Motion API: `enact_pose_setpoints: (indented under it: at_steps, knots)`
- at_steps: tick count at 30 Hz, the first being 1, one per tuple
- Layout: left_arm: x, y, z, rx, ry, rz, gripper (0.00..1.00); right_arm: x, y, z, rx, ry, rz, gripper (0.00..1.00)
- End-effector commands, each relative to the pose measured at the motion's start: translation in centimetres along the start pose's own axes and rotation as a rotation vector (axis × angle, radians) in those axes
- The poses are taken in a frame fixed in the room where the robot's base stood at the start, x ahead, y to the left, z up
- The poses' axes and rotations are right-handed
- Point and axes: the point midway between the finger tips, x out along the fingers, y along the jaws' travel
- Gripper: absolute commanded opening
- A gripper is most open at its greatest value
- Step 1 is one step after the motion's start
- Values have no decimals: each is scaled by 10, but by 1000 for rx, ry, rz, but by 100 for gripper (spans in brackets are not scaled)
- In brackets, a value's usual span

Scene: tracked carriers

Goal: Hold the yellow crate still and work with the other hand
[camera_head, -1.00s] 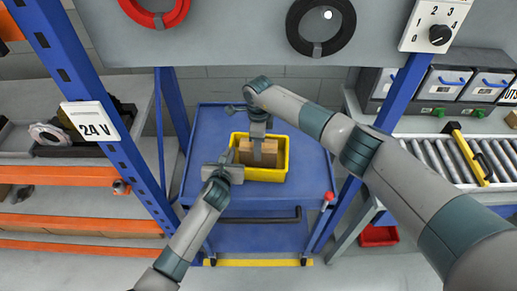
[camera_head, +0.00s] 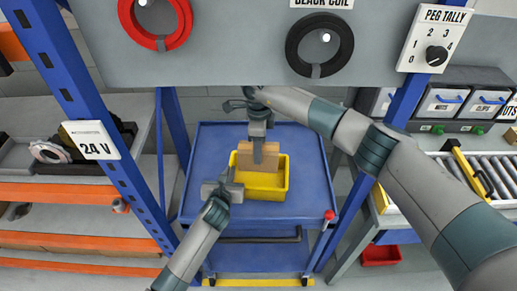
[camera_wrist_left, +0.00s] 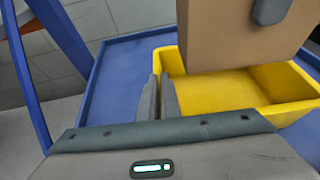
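The yellow crate (camera_head: 266,193) stands on the blue cart (camera_head: 307,180). My left gripper (camera_head: 230,185) is at its left wall; in the left wrist view the two fingers (camera_wrist_left: 160,97) are close together with the crate's wall (camera_wrist_left: 168,62) between them. My right gripper (camera_head: 258,150) comes down from above, shut on a brown box (camera_head: 272,162). In the left wrist view the box (camera_wrist_left: 225,35) hangs above the crate floor, its lower edge clear of it, and one right finger (camera_wrist_left: 270,8) lies on its face. The visible crate floor is bare.
A grey panel with a red coil (camera_head: 165,40) and a black coil (camera_head: 319,60) hangs above the cart. Blue posts (camera_head: 75,85) flank it. A roller conveyor (camera_head: 465,180) is at right, orange shelving (camera_head: 60,195) at left.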

Motion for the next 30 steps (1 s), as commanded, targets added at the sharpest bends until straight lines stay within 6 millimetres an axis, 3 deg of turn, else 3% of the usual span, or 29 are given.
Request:
enact_pose_setpoints:
  at_steps: [3, 6, 7, 20, 30]
  knots:
    - [0, 0, -1, 0, 2, 0, 0, -1, 0, 0, 0, -1, -1, 4]
    - [0, 0, -1, 0, 2, 0, 23, -1, 0, 0, 0, -1, -1, 4]
    - [0, 0, -1, 0, 2, 0, 26, -1, 0, 1, 0, -1, -1, 4]
    - [-3, 0, 0, 1, 0, 0, 26, -1, 0, 1, 0, -1, -1, 4]
    - [-35, 0, -1, 2, 0, -1, 26, -1, 0, 1, 0, -1, -2, 4]
